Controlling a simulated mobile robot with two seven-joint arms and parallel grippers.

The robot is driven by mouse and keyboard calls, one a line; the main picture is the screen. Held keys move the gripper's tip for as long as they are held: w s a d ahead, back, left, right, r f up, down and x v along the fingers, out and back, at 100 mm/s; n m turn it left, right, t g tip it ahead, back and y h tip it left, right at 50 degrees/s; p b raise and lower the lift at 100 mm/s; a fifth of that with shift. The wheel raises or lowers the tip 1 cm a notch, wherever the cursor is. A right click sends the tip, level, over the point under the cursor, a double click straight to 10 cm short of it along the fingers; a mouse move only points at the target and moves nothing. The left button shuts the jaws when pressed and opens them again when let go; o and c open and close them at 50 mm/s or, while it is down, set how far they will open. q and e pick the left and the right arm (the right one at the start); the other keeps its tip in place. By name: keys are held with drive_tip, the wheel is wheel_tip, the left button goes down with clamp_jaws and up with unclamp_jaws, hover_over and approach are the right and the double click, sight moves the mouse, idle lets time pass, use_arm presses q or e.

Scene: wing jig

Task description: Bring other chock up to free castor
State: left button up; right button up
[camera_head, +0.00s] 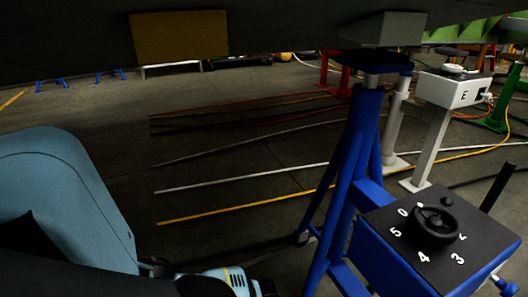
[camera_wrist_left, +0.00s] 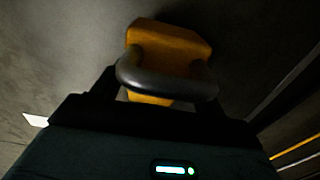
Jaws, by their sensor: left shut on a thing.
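In the left wrist view, a yellow-orange chock (camera_wrist_left: 172,45) with a dark, rounded handle sits just beyond my left gripper (camera_wrist_left: 163,90). The gripper's dark fingers are closed on the handle. Dim grey floor shows around the chock; I cannot tell whether it touches the floor. In the head view my left arm comes in at the lower left, and the chock is hidden. A blue stand (camera_head: 348,170) rises right of centre to the dark structure overhead. No castor shows clearly, and the other chock is not seen. My right gripper is out of view.
A blue box with a black numbered dial panel (camera_head: 425,238) stands at the lower right, beside the stand. A white-topped post (camera_head: 452,90) is behind it. Cables and coloured lines run across the floor. A dark overhead surface with a yellow block (camera_head: 178,37) spans the top.

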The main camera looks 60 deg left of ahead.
use_arm(q)
wheel_tip(320, 180, down, 2)
drive_tip(key=shift+f+b, duration=0.25)
drive_tip(key=shift+b, duration=0.75)
drive_tip(key=shift+f, duration=0.4)
drive_tip(key=shift+f+b, duration=0.25)
drive_tip(key=shift+b, duration=0.25)
drive_tip(key=o, duration=1.6)
drive_tip(key=shift+r, duration=0.1)
